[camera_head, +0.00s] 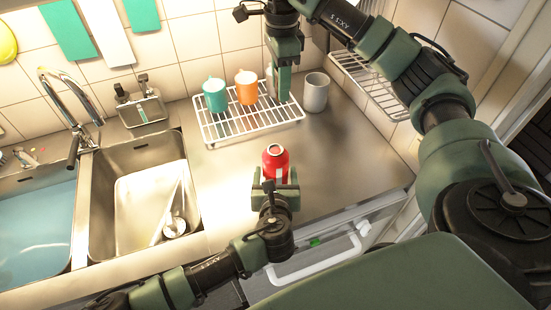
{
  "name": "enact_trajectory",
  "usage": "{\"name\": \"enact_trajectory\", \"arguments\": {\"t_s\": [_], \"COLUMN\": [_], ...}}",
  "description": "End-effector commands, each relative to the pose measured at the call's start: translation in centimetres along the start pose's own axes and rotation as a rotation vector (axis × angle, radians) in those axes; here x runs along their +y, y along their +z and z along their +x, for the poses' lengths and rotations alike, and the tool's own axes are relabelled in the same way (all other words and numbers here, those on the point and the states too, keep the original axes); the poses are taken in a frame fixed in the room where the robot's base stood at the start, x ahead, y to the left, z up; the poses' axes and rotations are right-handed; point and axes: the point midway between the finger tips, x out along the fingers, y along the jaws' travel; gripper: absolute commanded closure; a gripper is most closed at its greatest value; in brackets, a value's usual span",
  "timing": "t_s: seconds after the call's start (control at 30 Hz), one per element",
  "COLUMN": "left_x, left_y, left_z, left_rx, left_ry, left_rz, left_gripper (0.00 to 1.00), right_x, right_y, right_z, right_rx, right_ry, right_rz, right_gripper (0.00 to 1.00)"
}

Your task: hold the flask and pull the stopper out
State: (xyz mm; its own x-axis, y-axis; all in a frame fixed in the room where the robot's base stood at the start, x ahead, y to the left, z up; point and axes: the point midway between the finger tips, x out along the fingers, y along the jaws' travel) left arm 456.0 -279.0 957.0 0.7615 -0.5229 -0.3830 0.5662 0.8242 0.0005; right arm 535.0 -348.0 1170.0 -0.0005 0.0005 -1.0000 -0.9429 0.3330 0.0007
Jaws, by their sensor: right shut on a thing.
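The red flask (275,165) stands upright near the counter's front edge. Its pale round mouth faces up and looks uncovered. My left gripper (275,187) comes up from the lower left, with one finger close against each side of the flask. My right gripper (281,88) is raised well above and behind the flask, in front of the rack in the picture. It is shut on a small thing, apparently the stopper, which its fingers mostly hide.
A white wire rack (250,127) holds a teal mug (214,95) and an orange mug (246,88). A grey mug (315,92) stands to its right. The sink (135,205) lies to the left. The counter (335,150) right of the flask is clear.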

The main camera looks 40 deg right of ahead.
Motion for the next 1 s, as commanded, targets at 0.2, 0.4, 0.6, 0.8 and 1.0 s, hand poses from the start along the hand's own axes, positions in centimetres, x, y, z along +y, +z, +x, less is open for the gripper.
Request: {"name": "enact_trajectory", "arguments": {"t_s": [0.2, 0.4, 0.6, 0.8, 1.0], "left_x": [0.0, 0.0, 0.0, -0.1, 0.0], "left_y": [0.0, 0.0, -0.1, -0.1, -0.1], "left_z": [0.0, -0.3, -2.8, -7.2, -10.6], "left_rx": [0.0, 0.0, 0.0, 0.001, 0.001], "left_ry": [0.0, -0.001, -0.002, -0.004, -0.002], "left_rz": [0.0, 0.0, -0.001, -0.002, -0.001], "left_gripper": [0.15, 0.15, 0.15, 0.15, 0.15], "right_x": [0.0, 0.0, 0.0, 0.0, 0.0], "right_y": [0.0, 0.0, 0.0, 0.0, 0.0], "right_z": [0.0, 0.0, 0.0, 0.0, 0.0], "right_rx": [0.0, 0.0, 0.0, 0.0, 0.0], "right_ry": [0.0, 0.0, 0.0, 0.0, 0.0], "right_rz": [0.0, 0.0, 0.0, 0.0, 0.0], "right_gripper": [1.0, 1.0, 1.0, 1.0, 1.0]}}
